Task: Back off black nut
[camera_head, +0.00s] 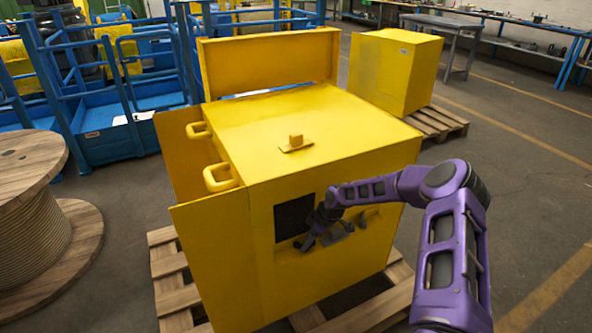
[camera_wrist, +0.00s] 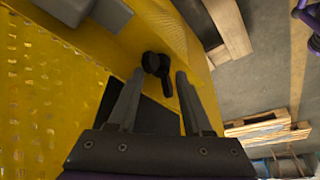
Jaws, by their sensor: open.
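In the wrist view a small black part with a round head, which looks like the black nut (camera_wrist: 151,62), stands out from the yellow face. A short black arm extends from it toward the camera. My gripper (camera_wrist: 160,77) is open, with one finger on each side of this part. Gaps show on both sides, and I cannot tell the depth between fingertips and nut. In the head view my gripper (camera_head: 312,238) is at the front face of the yellow machine housing (camera_head: 330,120), by a dark opening (camera_head: 291,217). The nut cannot be made out there.
A grey block (camera_wrist: 105,12) sits on the yellow face near the gripper. The housing stands on a wooden pallet (camera_head: 170,265). A cable spool (camera_head: 35,215) is at the left, and a yellow box (camera_head: 395,70) stands behind right.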

